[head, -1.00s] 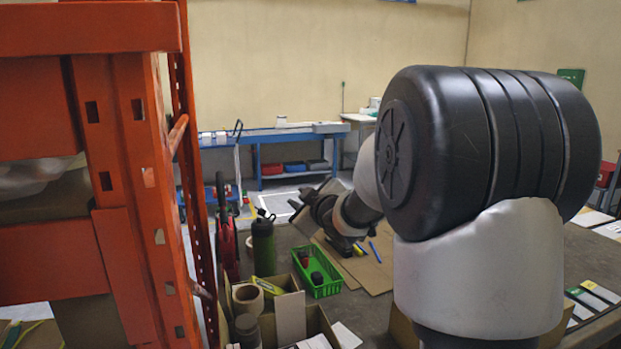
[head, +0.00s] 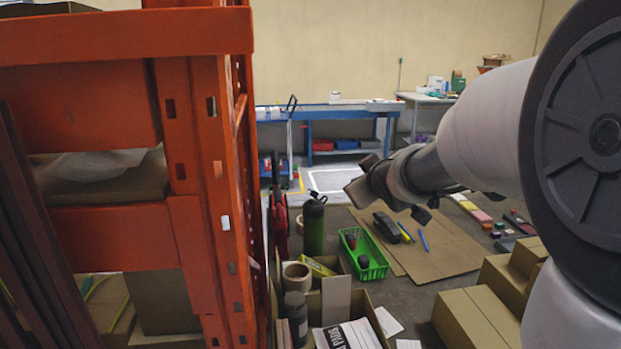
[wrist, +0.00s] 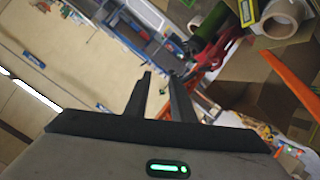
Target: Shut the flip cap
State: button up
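A dark green bottle (head: 313,232) stands upright on the table beside the orange rack. Its black cap (head: 314,200) is on top, with a small part sticking up; whether the flip lid is open is too small to tell. My gripper (head: 356,188) is to the right of the bottle, apart from it and at about cap height in the head view. In the wrist view the two fingers (wrist: 159,76) are apart with nothing between them. A dark green bottle body (wrist: 208,28) also shows there, up and right of the fingertips.
The orange rack (head: 205,150) stands close on the left. A green basket (head: 364,262) with dark items is right of the bottle. A box with a tape roll (head: 296,276) and a grey container (head: 296,315) is in front. Cardboard boxes (head: 475,318) stand at right.

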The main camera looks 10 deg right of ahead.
jog(key=w+f+n+t+y+b, duration=0.3)
jog(key=w+f+n+b, duration=0.15)
jog(key=w+f, duration=0.45)
jog(key=n+y+b, duration=0.3)
jog(key=n+y, duration=0.1)
send_near(310, 190)
jog(key=shift+t, duration=0.3)
jog(key=x, duration=0.7)
jog(key=f+x, duration=0.1)
jog(key=x, duration=0.2)
jog(key=shift+w, duration=0.45)
grip_shut()
